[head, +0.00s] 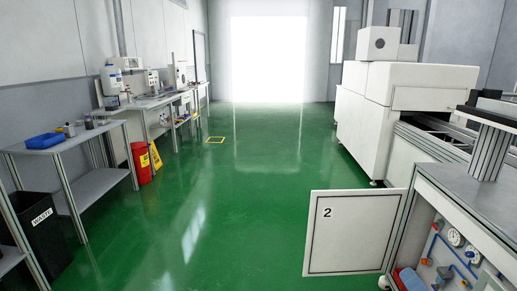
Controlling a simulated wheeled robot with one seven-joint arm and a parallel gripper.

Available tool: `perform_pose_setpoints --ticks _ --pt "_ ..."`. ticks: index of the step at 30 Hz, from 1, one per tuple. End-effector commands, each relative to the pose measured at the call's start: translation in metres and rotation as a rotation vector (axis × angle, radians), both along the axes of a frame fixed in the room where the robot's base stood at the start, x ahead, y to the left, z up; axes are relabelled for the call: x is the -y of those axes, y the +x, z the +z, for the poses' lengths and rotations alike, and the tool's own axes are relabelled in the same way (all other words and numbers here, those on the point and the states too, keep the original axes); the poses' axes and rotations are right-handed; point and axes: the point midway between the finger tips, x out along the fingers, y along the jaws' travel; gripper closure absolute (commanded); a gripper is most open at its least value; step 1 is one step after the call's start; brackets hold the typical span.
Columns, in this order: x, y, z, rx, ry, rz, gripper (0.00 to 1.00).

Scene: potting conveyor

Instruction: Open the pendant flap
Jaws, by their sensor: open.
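My gripper is not in view. No part in the head view is clearly marked as the pendant flap, and I cannot tell which one it is. A pale panel marked "2" (354,235) stands out over the floor at the lower right, like a door swung open. Beside it, the front of the right-hand machine bench (470,195) is open. Gauges (455,237) and blue tubing (436,245) show inside. The bench is cut off by the right and bottom edges of the picture.
A large white machine (400,95) stands beyond the bench on the right. The green floor (225,190) between is clear.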

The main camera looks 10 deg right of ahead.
Motion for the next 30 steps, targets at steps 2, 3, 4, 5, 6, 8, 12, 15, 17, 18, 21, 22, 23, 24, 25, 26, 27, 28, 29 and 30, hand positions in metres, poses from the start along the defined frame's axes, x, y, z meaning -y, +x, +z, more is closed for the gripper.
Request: perform_pose_setpoints --ticks 2,3,4,5,6,8,12,15,17,18,21,22,23,24,25,26,27,28,29,30 --pt "-0.021 -0.029 -0.018 -0.035 -0.056 0.023 0.53" --pt "-0.031 -0.042 -0.024 -0.049 -0.087 0.035 0.53" --pt "-0.037 -0.052 -0.028 -0.059 -0.112 0.044 0.53" --pt "-0.044 -0.063 -0.031 -0.068 -0.137 0.053 0.53" --pt "-0.052 -0.077 -0.036 -0.080 -0.169 0.067 0.53" --pt "-0.064 -0.098 -0.041 -0.098 -0.219 0.088 0.53" --pt "-0.089 -0.147 -0.046 -0.136 -0.338 0.143 0.53" --pt "-0.104 -0.183 -0.045 -0.160 -0.424 0.187 0.53" --pt "-0.112 -0.204 -0.042 -0.172 -0.477 0.216 0.53" --pt "-0.117 -0.217 -0.039 -0.179 -0.512 0.234 0.53" --pt "-0.127 -0.250 -0.030 -0.193 -0.599 0.285 0.53" --pt "-0.130 -0.259 -0.027 -0.198 -0.625 0.300 0.53" --pt "-0.133 -0.267 -0.024 -0.200 -0.649 0.314 0.53" --pt "-0.135 -0.277 -0.020 -0.202 -0.678 0.333 0.53" --pt "-0.137 -0.284 -0.016 -0.205 -0.701 0.346 0.53" --pt "-0.139 -0.290 -0.013 -0.207 -0.719 0.357 0.53" --pt "-0.141 -0.297 -0.010 -0.208 -0.743 0.371 0.53" --pt "-0.142 -0.301 -0.007 -0.206 -0.756 0.379 0.53" --pt "-0.143 -0.305 -0.004 -0.207 -0.769 0.388 0.53" --pt "-0.144 -0.309 -0.002 -0.207 -0.785 0.396 0.53"
